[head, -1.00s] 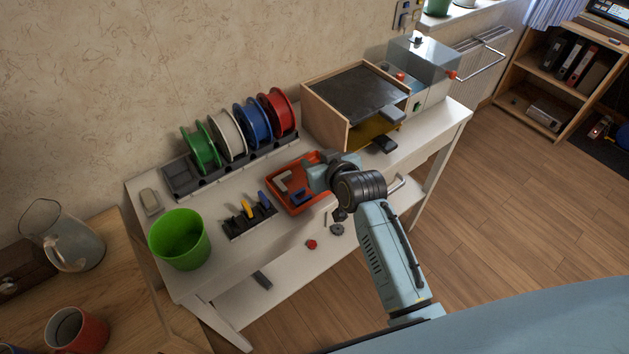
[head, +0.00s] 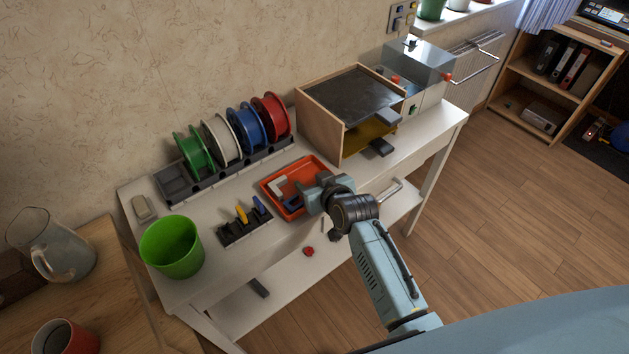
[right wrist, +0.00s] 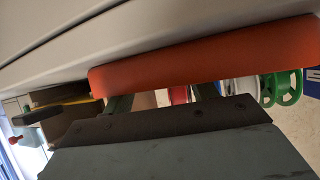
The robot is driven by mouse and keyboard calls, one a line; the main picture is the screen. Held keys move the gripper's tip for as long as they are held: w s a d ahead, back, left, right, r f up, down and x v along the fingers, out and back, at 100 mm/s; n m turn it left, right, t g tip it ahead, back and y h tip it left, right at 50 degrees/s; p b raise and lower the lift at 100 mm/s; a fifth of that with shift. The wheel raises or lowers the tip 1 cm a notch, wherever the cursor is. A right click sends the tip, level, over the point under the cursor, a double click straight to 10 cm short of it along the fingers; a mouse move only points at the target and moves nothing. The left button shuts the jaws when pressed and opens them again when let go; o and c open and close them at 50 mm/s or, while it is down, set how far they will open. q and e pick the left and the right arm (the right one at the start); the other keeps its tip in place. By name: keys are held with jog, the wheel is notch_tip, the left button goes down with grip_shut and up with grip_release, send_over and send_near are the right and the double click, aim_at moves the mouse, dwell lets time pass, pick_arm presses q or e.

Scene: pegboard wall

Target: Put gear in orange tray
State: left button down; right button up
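The orange tray (head: 268,190) lies on the white table and holds a few small white and blue pieces. A dark round piece (head: 334,237), which looks like a gear, lies on the lower shelf and is partly covered by my right arm. My right gripper (head: 308,194) is at the tray's right front edge. In the right wrist view, the tray's orange wall (right wrist: 215,52) is close and hides the fingertips. The two dark fingers (right wrist: 160,98) stand apart with nothing visible between them. My left gripper is out of view.
A small red piece (head: 308,251) lies on the lower shelf (head: 285,272). A black tool holder (head: 243,230) and a green bin (head: 172,247) stand left of the tray. Spools (head: 222,141) stand behind it. A wooden-sided box (head: 322,120) stands right of it.

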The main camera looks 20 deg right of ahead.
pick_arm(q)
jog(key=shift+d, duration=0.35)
pick_arm(e)
jog(key=shift+o, duration=0.3)
jog(key=shift+r, duration=0.15)
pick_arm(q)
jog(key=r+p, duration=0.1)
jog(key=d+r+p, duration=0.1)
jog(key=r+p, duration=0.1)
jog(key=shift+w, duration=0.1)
pick_arm(e)
jog(key=v, duration=1.2)
jog(key=shift+a, duration=0.1)
